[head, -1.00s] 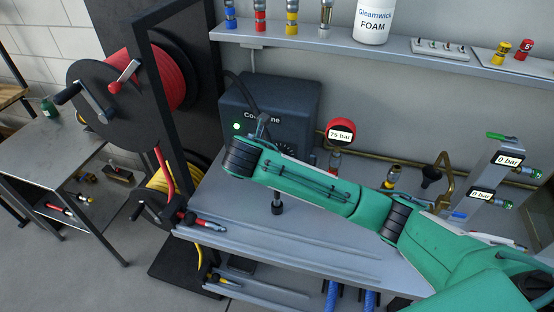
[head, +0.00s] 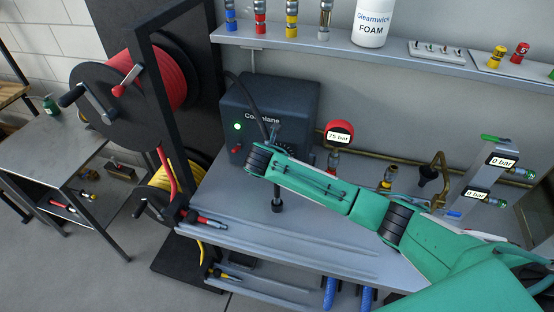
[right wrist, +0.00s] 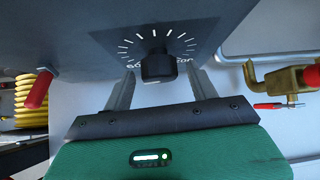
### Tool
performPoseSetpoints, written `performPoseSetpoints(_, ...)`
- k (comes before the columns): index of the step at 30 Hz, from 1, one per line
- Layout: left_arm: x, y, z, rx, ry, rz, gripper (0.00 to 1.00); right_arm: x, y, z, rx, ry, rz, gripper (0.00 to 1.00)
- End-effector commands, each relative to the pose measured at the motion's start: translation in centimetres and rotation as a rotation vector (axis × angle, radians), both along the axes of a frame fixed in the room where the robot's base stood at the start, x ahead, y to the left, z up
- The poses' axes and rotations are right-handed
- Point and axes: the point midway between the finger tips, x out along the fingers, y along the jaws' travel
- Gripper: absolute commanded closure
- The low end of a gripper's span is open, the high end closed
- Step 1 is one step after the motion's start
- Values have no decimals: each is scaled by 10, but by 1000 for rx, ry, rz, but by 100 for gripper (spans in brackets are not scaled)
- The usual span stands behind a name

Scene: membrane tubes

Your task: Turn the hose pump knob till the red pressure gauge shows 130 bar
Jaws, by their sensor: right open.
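The hose pump (head: 265,100) is a dark box with a lit green lamp at the back of the bench. Its black knob (right wrist: 157,66) sits on a dial with white ticks in the right wrist view; the head view hides it behind my arm. My right gripper (right wrist: 160,83) is open, one finger on each side of the knob, with gaps showing on both sides. The red pressure gauge (head: 339,130) right of the pump appears to read 75 bar. My left gripper is out of view.
Red and yellow hose reels (head: 125,95) stand on a black frame left of the bench. A grey post (head: 478,185) with two displays reading 0 bar stands at right. Brass pipework (head: 440,175) runs along the wall. A shelf (head: 340,43) with fittings hangs above.

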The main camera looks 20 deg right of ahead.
Motion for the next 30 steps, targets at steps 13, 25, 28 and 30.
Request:
performPoseSetpoints(13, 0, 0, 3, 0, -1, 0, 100, -1, 0, 1, 14, -9, 1, 85)
performPoseSetpoints(25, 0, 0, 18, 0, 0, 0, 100, -4, -4, -2, 312, -209, 2, 85)
performPoseSetpoints(28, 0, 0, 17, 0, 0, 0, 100, -4, -4, -2, 369, -249, 1, 85)
performPoseSetpoints(30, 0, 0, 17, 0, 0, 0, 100, -3, -4, -2, 396, -266, 1, 85)
